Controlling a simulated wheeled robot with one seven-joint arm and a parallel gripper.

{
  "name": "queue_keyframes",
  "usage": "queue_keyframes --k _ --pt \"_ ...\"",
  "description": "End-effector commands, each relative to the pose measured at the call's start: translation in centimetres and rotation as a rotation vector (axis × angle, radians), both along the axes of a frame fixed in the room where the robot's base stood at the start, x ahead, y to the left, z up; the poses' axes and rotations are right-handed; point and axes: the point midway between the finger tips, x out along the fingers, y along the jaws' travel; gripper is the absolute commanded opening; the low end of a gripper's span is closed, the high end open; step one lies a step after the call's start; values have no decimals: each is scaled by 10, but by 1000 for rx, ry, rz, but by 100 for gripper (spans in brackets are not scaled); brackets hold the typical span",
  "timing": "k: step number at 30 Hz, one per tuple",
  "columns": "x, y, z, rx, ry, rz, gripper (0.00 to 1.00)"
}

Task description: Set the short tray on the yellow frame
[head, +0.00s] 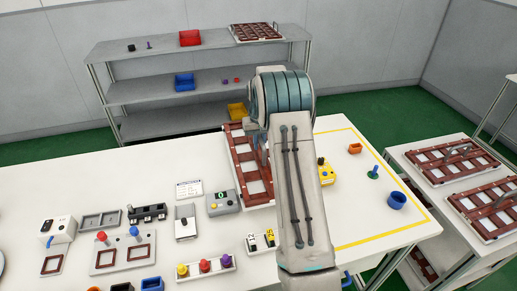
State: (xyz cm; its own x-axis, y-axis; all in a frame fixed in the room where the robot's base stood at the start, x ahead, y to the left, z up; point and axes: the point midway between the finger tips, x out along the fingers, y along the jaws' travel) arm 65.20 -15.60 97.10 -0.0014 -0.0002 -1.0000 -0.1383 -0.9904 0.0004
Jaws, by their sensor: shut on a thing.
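A brown tray with pale square openings (239,160) is at the table's middle, left of my arm. My arm covers its right side. My gripper (263,152) is mostly hidden behind the arm; a small grey part shows over the tray, and it is shut on the tray. I cannot tell whether the tray touches the table. The yellow frame (389,238) is a yellow outline on the table's right part, partly hidden by my arm. A yellow device (325,172), an orange bin (354,148), a green peg piece (373,173) and a blue cup (396,201) stand within it.
Two similar brown trays lie on the right side table (400,160). Another brown tray (257,32) is on the shelf (150,91) behind. Small fixtures crowd the table's front left. The frame's front right is clear.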

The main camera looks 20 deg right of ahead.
Motion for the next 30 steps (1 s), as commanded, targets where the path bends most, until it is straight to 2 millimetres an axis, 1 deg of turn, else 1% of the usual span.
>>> queue_keyframes --k 3,9,12,20,23,24,25,26,30 --pt "2 2 -5 0 1 -1 0" --pt "2 2 -33 0 1 -1 0" --pt "2 2 -40 0 0 0 0" --pt "3 2 -42 0 -2 0 0" --pt "2 2 -46 0 -2 0 0" --pt "2 2 -45 0 0 0 22" --pt "2 2 -45 0 0 0 31" --pt "2 2 -45 0 0 0 36" --pt "2 2 -45 0 0 0 36"
